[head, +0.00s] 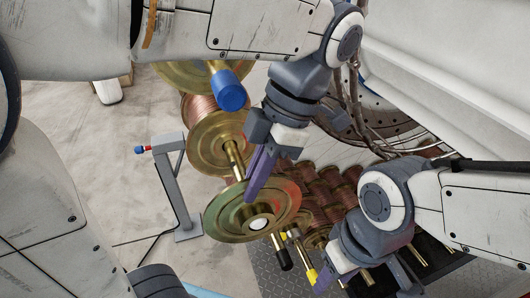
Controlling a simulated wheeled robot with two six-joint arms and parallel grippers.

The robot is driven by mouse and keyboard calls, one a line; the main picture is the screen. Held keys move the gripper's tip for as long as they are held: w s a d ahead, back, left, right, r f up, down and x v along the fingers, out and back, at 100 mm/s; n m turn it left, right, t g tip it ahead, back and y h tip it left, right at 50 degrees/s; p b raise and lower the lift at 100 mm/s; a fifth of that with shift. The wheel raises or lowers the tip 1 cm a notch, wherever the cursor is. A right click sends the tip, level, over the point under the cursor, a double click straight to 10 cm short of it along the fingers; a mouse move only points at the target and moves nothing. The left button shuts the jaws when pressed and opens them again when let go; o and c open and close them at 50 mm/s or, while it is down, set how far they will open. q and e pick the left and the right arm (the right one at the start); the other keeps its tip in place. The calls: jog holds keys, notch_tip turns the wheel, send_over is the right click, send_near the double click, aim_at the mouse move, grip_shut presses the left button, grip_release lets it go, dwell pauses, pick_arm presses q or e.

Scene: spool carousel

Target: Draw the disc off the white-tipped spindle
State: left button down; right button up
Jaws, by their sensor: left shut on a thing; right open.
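A brass-coloured disc (226,216) sits low in the middle of the head view. The white tip (259,223) of a spindle shows at its centre, so the disc is around the spindle near its end. My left gripper (252,192) reaches down from above with its purple fingers at the disc's upper edge. It is shut on the disc; the exact contact is partly hidden by the fingers. My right gripper (362,278) is open and empty at the lower right, apart from the disc.
A blue-tipped spindle (230,92) is above left, with a copper spool and brass flange (210,145) below it. Black-tipped (284,261) and yellow-tipped (312,276) spindles stick out just below right of the disc. Several copper spools (322,190) lie behind. A grey post (170,185) stands left on open floor.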

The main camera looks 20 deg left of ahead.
pick_arm(q)
jog(key=shift+s+d, duration=0.55)
jog(key=shift+s, duration=0.25)
jog(key=shift+s+d, duration=0.5)
jog(key=shift+s, duration=0.35)
jog(key=shift+s+d, duration=0.55)
jog(key=shift+s, duration=0.25)
pick_arm(e)
jog(key=shift+r, duration=0.2)
pick_arm(q)
jog(key=shift+a, duration=0.1)
